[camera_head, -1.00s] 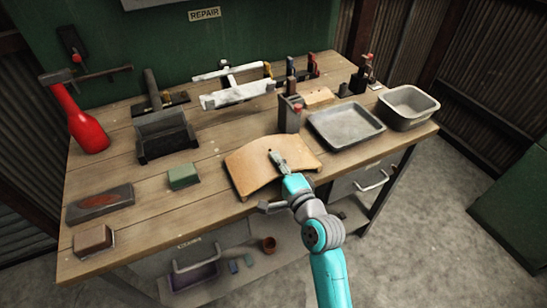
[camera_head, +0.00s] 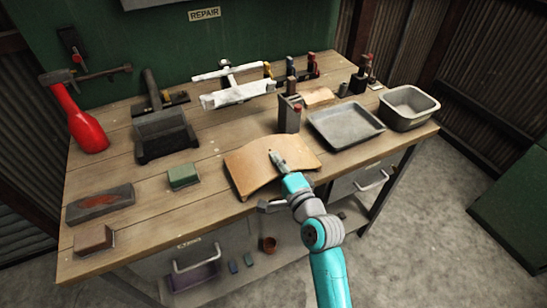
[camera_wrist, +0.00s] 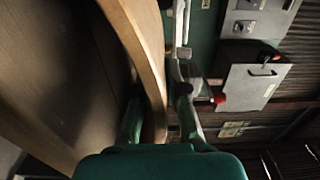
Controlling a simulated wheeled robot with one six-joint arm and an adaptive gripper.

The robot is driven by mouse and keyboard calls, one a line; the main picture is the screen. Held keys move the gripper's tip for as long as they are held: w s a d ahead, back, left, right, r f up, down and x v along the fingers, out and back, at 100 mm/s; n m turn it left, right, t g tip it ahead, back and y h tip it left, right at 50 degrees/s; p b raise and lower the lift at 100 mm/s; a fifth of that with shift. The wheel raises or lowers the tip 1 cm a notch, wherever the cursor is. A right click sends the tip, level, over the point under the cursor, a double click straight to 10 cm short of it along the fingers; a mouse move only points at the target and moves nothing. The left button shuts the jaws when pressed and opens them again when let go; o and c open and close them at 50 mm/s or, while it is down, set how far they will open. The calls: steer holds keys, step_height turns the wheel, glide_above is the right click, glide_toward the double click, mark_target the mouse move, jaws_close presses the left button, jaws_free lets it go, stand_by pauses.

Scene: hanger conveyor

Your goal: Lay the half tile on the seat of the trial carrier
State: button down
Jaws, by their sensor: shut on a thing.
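The half tile appears to be the tan, arched piece (camera_head: 252,170) at the front middle of the bench in the head view. My gripper (camera_head: 278,160) is shut on it at its right part, one finger over its top face. In the wrist view the tile's curved edge (camera_wrist: 148,50) runs between the fingers (camera_wrist: 163,112). I cannot tell whether the tile touches the bench or hangs just above it. The trial carrier is not certain: a dark grey block with a trough and an upright post (camera_head: 166,136) stands at the back left, and a white metal frame (camera_head: 238,95) stands behind the tile.
Bare wood lies left of the tile.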

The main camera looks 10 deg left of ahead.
mark_target(276, 149)
steer(key=shift+r, duration=2.65)
